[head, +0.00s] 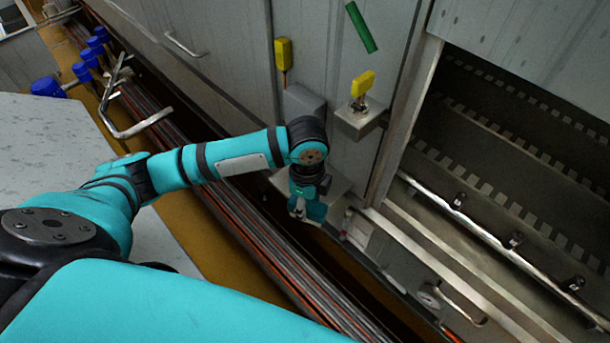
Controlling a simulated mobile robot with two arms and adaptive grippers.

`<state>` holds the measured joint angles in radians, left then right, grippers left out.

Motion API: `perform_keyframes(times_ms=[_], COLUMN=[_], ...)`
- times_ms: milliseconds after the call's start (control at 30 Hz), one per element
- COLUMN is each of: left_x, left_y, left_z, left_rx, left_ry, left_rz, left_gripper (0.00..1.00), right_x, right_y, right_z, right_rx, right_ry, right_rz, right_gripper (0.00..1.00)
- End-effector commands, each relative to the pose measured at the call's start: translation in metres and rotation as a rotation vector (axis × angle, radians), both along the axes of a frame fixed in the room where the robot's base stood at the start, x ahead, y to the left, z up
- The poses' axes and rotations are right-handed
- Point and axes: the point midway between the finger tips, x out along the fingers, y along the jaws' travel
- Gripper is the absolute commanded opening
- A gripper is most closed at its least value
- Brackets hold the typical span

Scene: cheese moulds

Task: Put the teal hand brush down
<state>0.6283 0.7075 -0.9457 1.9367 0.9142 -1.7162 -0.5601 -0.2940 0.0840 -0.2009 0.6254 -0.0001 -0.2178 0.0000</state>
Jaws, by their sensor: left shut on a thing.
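My left arm reaches in from the left, and its gripper (306,208) points down at the middle of the head view, in front of the grey metal machine. The gripper is shut on a small teal thing, which I take for the teal hand brush (317,211). Only a little of the brush shows, and its bristles cannot be made out. The gripper is close to a small grey ledge (334,181); I cannot tell whether the brush touches anything. My right gripper is out of view.
Yellow-topped fittings (363,84) stand on the grey machine wall (225,60), near a green strip (361,27). An open bay with slotted racks (500,150) is at the right. Dark pipes (190,155) run below my arm. A pale speckled surface (50,140) is at the left.

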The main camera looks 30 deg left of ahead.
Motion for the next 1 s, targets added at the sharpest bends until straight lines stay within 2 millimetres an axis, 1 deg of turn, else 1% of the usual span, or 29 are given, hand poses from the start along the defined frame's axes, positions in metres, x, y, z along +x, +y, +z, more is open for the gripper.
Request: perform_keyframes(times_ms=[33, 200, 300, 433, 500, 600, 833, 1000], left_x=[0.014, 0.053, 0.074, 0.093, 0.098, 0.100, 0.100, 0.100], left_y=[0.009, 0.031, 0.043, 0.054, 0.058, 0.059, 0.059, 0.059], left_z=[0.002, -0.002, -0.005, -0.008, -0.009, -0.013, -0.041, -0.045], left_rx=[0.002, 0.000, 0.000, -0.001, -0.001, -0.001, 0.000, -0.001], left_ry=[-0.002, 0.000, -0.001, -0.001, 0.000, 0.002, 0.002, -0.001], left_rz=[0.008, 0.008, 0.007, 0.004, 0.003, 0.001, 0.001, 0.000], left_gripper=[0.09, 0.09, 0.09, 0.09, 0.09, 0.09, 0.09, 0.09], right_x=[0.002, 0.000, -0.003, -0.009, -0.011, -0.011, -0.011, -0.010], right_y=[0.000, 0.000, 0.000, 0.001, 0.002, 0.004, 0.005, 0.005], right_z=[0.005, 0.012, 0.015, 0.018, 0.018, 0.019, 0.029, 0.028], right_rx=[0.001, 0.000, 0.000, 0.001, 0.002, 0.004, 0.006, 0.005], right_ry=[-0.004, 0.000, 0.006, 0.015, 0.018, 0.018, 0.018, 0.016], right_rz=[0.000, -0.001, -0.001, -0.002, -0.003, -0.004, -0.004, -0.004], right_gripper=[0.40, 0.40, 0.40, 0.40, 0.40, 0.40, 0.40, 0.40])
